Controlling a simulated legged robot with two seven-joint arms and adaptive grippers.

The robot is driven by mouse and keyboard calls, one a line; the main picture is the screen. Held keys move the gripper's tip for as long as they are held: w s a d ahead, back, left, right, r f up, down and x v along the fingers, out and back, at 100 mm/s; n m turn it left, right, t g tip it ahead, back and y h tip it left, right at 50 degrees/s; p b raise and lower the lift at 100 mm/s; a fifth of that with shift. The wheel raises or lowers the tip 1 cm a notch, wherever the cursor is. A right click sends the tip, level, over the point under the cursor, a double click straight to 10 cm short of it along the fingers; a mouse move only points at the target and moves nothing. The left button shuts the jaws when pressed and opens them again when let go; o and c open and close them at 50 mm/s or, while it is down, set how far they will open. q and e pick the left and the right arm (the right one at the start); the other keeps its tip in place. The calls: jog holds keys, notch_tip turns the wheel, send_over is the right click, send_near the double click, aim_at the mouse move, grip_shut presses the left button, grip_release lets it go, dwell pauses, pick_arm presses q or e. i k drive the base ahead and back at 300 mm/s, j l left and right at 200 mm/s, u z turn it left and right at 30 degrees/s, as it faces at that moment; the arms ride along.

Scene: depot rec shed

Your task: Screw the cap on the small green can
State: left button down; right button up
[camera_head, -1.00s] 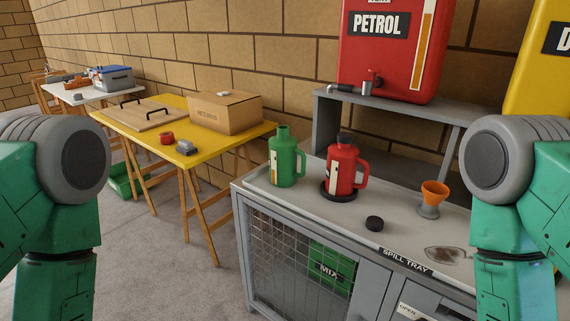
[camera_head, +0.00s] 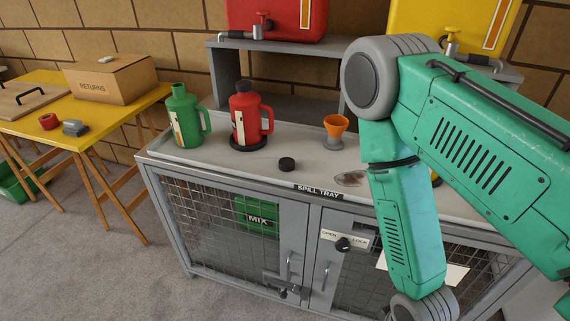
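The small green can (camera_head: 185,120) stands upright at the left end of the spill tray (camera_head: 225,166) on the grey cabinet. Its neck looks bare, with no black cap on it. A loose black cap (camera_head: 286,164) lies on the tray to the right and in front of the cans. My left gripper is not in view.
Red and yellow drums (camera_head: 277,18) sit on a raised grey shelf (camera_head: 300,52) behind. A yellow table (camera_head: 98,116) with a cardboard box (camera_head: 110,80) stands at left. Wire-mesh cabinet doors face me.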

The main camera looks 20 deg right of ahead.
aim_at(183, 108)
jog(key=i+j+z, duration=0.2)
jog(key=j, duration=0.15)
jog(key=i+j+z, duration=0.2)
jog(key=j, duration=0.15)
jog(key=i+j+z, duration=0.2)
jog(key=j, duration=0.15)
jog(key=i+j+z, duration=0.2)
jog(key=j, duration=0.2)
jog(key=k, duration=0.1)
